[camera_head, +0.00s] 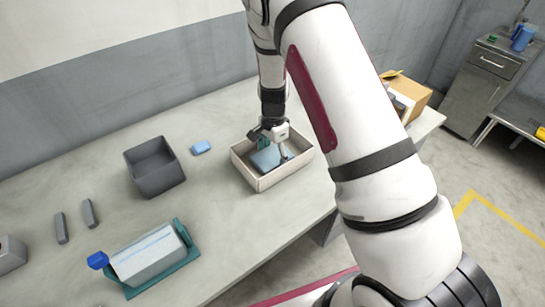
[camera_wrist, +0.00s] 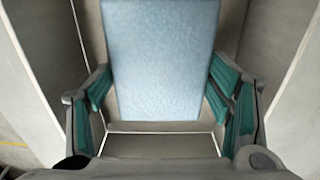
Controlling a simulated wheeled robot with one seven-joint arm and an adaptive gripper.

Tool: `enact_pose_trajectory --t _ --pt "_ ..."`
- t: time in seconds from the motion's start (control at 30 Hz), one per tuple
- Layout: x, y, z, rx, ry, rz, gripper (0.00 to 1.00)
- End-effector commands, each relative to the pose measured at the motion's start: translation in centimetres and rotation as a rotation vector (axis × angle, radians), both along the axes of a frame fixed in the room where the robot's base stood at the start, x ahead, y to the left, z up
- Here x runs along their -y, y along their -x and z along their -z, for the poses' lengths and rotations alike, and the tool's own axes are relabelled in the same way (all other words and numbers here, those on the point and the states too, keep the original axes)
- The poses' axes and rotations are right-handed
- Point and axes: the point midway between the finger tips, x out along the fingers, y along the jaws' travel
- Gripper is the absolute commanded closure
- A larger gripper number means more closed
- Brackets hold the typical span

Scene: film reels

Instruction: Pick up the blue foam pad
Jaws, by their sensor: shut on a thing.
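The blue foam pad (camera_head: 266,159) is in a beige open box (camera_head: 263,183) on the table, under my gripper (camera_head: 273,150). In the wrist view the pad (camera_wrist: 160,55) shows as a light blue slab between the two green-padded fingers of my gripper (camera_wrist: 160,85), one at each side edge. The fingers are shut on the pad, inside the box walls. Whether the pad touches the box floor I cannot tell. My gripper and arm hide part of the pad in the head view.
A dark grey bin (camera_head: 155,168) and a small blue block (camera_head: 201,147) are left of the box. A grey roll on a green stand (camera_head: 150,258) is at the front left, with two grey bars (camera_head: 75,220) behind it. A cardboard box (camera_head: 408,95) stands right of my arm.

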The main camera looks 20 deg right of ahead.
Motion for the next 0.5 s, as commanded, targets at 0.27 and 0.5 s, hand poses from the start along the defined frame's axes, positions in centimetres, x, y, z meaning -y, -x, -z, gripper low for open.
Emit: enact_pose_trajectory --t 0.27,0.5 --pt "-0.1 -0.2 -2.4 0.004 0.000 -0.002 0.46" --pt "0.0 -0.2 -7.0 0.004 0.000 -0.002 0.46"
